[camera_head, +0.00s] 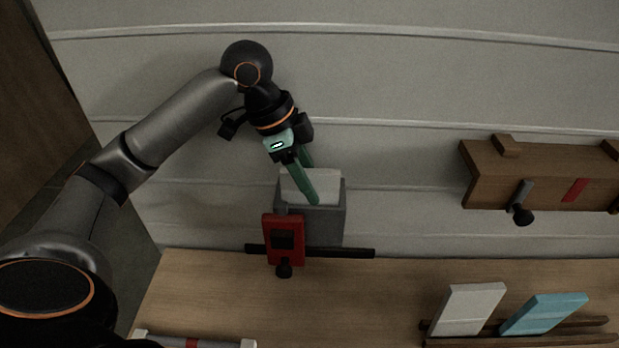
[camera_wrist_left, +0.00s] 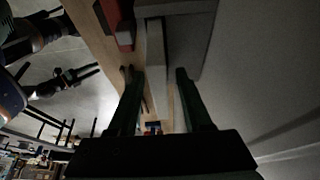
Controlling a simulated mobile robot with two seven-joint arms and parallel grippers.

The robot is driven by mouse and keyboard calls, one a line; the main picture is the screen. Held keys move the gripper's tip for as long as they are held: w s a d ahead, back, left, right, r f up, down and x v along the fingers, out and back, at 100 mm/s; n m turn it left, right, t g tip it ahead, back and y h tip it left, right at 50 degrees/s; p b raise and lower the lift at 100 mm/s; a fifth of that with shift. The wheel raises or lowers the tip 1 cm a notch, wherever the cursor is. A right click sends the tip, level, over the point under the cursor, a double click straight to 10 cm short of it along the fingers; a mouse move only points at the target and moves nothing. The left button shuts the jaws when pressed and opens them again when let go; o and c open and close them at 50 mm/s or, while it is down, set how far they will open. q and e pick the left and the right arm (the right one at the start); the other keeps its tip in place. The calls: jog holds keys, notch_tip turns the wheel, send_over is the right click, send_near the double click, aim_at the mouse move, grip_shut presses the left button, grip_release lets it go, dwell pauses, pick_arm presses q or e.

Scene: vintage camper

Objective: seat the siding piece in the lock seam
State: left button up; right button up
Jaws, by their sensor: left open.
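The pale siding piece (camera_head: 310,187) stands upright at the top of a grey block (camera_head: 325,228), its lower part hidden inside or behind it. I cannot tell how deep it sits. My left gripper (camera_head: 309,180) points down at it, with green fingers apart. One finger is in front of the piece, the other partly hidden behind. In the left wrist view the piece (camera_wrist_left: 155,55) shows as a narrow light edge between and beyond the fingers. In that view a dark, two-pronged shape (camera_wrist_left: 75,80), apparently my right gripper, is at the left; its opening is unclear.
A red clamp (camera_head: 284,240) with a black knob is at the block's front left, above a dark bar (camera_head: 355,253). A rack (camera_head: 588,323) holds a white panel (camera_head: 468,308) and a teal panel (camera_head: 545,313). A brown wooden fixture (camera_head: 490,180) is on the wall. The mid-counter is clear.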

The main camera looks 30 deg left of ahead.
pick_arm(q)
jog(key=shift+r, duration=0.1)
jog(key=p+v, duration=0.2)
jog(key=v, duration=0.9)
jog(key=shift+d+r, duration=0.1)
jog(key=shift+r, duration=0.05)
jog(key=shift+s+r, duration=0.1)
jog(key=shift+r, duration=0.35)
jog(key=shift+f, duration=0.1)
